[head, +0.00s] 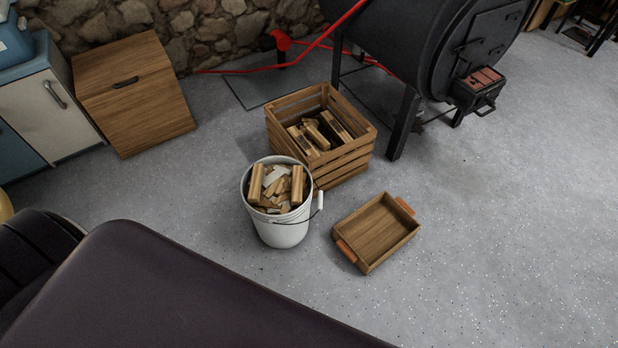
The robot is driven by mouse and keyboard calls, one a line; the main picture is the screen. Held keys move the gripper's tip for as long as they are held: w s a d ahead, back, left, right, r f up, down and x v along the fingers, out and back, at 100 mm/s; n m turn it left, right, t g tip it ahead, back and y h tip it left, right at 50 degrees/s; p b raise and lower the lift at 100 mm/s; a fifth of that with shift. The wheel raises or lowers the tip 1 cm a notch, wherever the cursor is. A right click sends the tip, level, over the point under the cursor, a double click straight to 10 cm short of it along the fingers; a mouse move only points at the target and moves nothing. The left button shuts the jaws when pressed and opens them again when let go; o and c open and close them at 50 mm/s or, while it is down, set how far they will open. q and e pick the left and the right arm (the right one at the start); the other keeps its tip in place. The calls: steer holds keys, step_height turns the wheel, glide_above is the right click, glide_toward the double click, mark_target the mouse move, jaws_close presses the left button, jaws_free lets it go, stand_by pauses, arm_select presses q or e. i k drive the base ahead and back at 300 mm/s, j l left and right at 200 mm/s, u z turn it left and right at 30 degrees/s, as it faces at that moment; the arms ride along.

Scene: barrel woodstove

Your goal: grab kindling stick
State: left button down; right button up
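A white bucket (281,228) stands on the floor near the middle of the head view. Several kindling sticks (297,185) fill it, some upright and some lying in a heap with paler pieces among them. A slatted wooden crate (345,166) behind the bucket holds several larger split wood pieces (318,135). An empty wooden tray (377,234) with orange-brown handles lies on the floor right of the bucket. Neither of my grippers shows in the head view, so I cannot see whether they are open or shut.
A black barrel woodstove (425,45) on legs stands behind the crate. A wooden box (132,92) and a cabinet (45,110) are at the left by the stone wall (205,30). A dark surface covers the lower left. The floor (500,240) at right is clear.

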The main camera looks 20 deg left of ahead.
mark_target(297, 175)
steer(key=l+u, duration=0.25)
steer(key=u, duration=0.2)
steer(key=l+u, duration=0.25)
steer(key=u, duration=0.15)
